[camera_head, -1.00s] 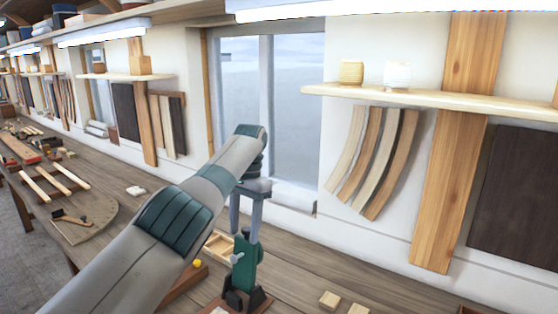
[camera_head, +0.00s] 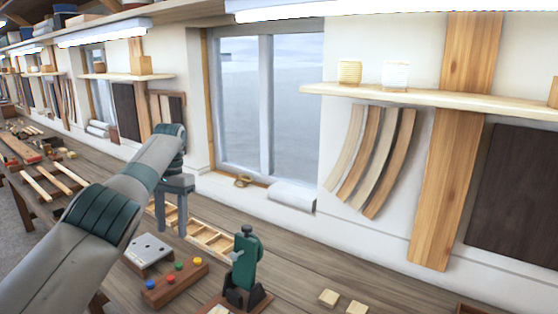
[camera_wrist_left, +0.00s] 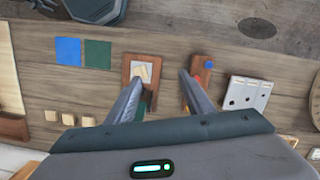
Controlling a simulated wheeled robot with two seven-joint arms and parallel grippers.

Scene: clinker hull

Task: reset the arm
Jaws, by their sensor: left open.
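My left arm comes in from the left in the head view. Its gripper (camera_head: 171,212) points down over the workbench (camera_head: 330,265), with its two fingers apart and nothing between them. It is to the left of a green clamp-like stand (camera_head: 244,265) and above and behind a grey plate with holes (camera_head: 148,250). In the left wrist view the two open fingers (camera_wrist_left: 161,84) show with bare bench between them. My right gripper is not in view.
A wooden block with coloured knobs (camera_head: 174,284) and a compartmented wooden tray (camera_head: 212,240) are near the gripper. Small wood blocks (camera_head: 329,298) lie at the front right. A shelf (camera_head: 430,97) is on the wall. The wrist view shows blue (camera_wrist_left: 68,51) and green (camera_wrist_left: 98,54) squares.

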